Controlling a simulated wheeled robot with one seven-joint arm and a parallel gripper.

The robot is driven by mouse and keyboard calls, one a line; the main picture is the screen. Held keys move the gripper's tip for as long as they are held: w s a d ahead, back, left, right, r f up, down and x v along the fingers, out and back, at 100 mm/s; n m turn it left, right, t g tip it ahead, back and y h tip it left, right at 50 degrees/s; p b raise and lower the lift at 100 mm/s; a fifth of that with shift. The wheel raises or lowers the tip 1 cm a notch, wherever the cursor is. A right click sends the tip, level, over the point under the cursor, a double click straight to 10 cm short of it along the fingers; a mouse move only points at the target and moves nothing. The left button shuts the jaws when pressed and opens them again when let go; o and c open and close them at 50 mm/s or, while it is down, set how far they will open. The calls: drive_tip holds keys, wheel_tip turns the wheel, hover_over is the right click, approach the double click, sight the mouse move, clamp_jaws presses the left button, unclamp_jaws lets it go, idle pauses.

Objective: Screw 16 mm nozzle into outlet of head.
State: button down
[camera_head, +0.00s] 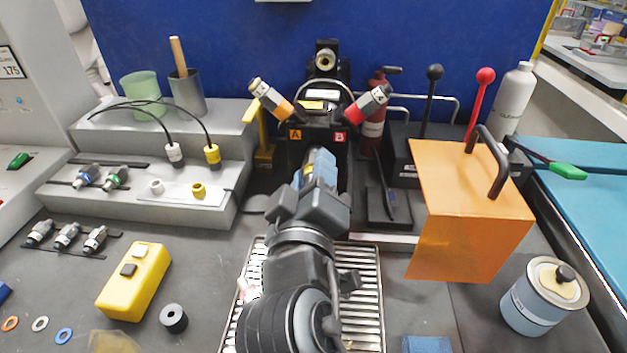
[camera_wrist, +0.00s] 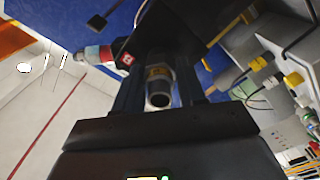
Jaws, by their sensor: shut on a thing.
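The head is the black dispensing unit (camera_head: 318,125) at the back middle, with an orange cartridge at A (camera_head: 270,98) and a red one at B (camera_head: 368,104). My gripper (camera_head: 319,160) is right in front of its lower part. In the wrist view, my gripper (camera_wrist: 160,90) is shut on a grey nozzle with a yellow band (camera_wrist: 159,88), its round open end facing the camera. The outlet is hidden behind my gripper and the nozzle, so I cannot tell whether they touch. The nozzle's size mark is not readable.
Several other nozzles (camera_head: 67,237) lie on racks at the left. A grey step block (camera_head: 150,195) carries caps and cables. An orange translucent shield (camera_head: 465,225) stands at the right, near a tin (camera_head: 530,310). A metal grate (camera_head: 367,290) lies beneath my arm.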

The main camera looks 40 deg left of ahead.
drive_tip(key=m+b, duration=0.4)
drive_tip(key=m, duration=0.1)
drive_tip(key=shift+f, duration=0.1)
drive_tip(key=m+b, duration=0.2)
drive_tip(key=m, duration=0.2)
drive_tip(key=shift+b, duration=0.35)
drive_tip(key=shift+m+b, duration=0.35)
drive_tip(key=shift+m, duration=0.35)
drive_tip(key=c, duration=0.6)
unclamp_jaws()
drive_tip(key=v, duration=0.7)
drive_tip(key=shift+s+d+b, duration=0.2)
drive_tip(key=shift+s+b, duration=0.1)
drive_tip(key=shift+s, duration=0.05)
